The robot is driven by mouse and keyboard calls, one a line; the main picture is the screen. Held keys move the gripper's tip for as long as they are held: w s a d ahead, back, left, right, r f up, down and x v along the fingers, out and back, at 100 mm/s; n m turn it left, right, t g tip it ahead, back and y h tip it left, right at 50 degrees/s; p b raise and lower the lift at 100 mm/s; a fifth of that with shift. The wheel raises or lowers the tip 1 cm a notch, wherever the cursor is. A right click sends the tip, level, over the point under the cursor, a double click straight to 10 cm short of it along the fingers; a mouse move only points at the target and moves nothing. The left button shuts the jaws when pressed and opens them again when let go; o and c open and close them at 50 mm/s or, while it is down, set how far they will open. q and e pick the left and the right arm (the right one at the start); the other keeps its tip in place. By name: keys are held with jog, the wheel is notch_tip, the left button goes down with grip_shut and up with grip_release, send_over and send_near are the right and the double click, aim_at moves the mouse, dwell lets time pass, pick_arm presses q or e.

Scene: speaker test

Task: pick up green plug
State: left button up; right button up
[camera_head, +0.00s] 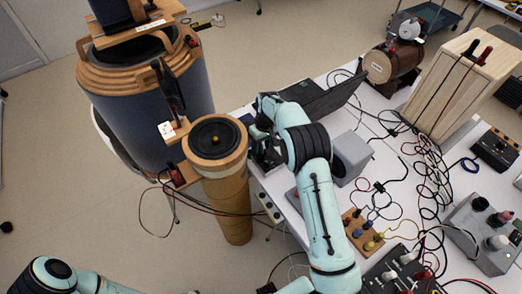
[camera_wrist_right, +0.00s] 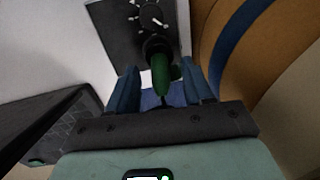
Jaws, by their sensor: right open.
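The green plug (camera_wrist_right: 161,76) shows in the right wrist view, upright in the picture at the lower end of a dark box with a dial. My right gripper (camera_wrist_right: 158,80) is open, with one blue finger on each side of the plug. I see gaps between plug and fingers; it is not gripped. In the head view the right arm reaches over the table to a dark box (camera_head: 266,157) beside the wooden column, and the plug is hidden there. My left arm shows only at the lower left; its gripper is out of view.
A wooden column (camera_head: 226,190) with a round black top stands left of the dark box. A large blue-and-wood cylinder (camera_head: 140,110) stands behind it. A black laptop-like case (camera_head: 325,98) and a grey block (camera_head: 351,158) are near the right arm. Cables cover the table's right side.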

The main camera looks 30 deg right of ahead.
aim_at(262, 145)
grip_shut()
pick_arm(q)
jog(key=w+r+p, duration=0.2)
jog(key=w+r, duration=0.1)
jog(key=shift+r+p, duration=0.2)
jog(key=shift+p, duration=0.1)
pick_arm(e)
notch_tip(262, 145, up, 20)
jog(key=shift+s, duration=0.1)
